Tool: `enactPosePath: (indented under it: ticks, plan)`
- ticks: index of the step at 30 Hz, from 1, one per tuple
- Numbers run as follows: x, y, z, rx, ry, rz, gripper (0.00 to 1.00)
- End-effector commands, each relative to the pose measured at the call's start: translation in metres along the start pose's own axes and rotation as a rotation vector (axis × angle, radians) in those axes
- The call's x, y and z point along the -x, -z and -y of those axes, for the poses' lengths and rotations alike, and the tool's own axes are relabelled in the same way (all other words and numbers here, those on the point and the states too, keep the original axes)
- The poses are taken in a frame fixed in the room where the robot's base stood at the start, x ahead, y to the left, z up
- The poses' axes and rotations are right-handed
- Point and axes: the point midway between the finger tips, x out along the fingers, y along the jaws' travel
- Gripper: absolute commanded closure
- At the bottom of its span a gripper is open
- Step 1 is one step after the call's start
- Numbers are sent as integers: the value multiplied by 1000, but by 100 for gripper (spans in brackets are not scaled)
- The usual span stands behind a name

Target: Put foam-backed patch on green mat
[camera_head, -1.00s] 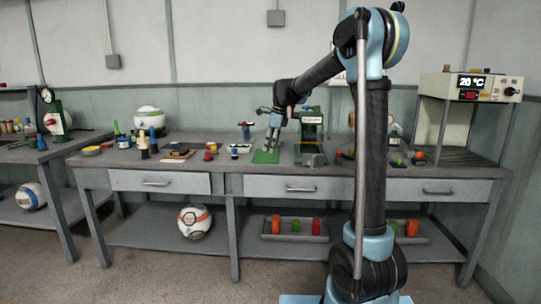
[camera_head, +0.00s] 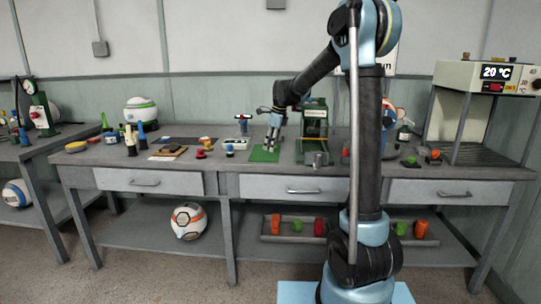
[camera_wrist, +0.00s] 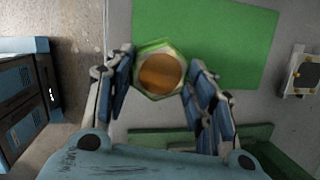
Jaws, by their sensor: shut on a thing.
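My gripper (camera_wrist: 160,88) is shut on a hexagonal patch (camera_wrist: 160,75) with a green rim and an orange-brown round middle, in the wrist view. The fingers lie on its left and right sides. The green mat (camera_wrist: 225,40) lies flat on the bench beyond the patch, and the patch overlaps the mat's near edge in this view. I cannot tell the height of the patch above the bench. In the head view my gripper (camera_head: 272,143) points down over the mat (camera_head: 260,156), and the patch is too small to make out there.
A green press (camera_head: 314,128) stands just right of the mat. A grey cylinder (camera_head: 319,160) stands in front of it. Bottles (camera_head: 130,140) and small parts fill the bench's left side.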

Motion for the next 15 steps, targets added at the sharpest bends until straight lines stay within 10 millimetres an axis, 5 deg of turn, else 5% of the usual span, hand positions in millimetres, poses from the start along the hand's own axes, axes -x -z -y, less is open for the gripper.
enactPosePath:
  ticks: [15]
  plan:
    - [-47, 12, -6, -1, 0, 0, 69]
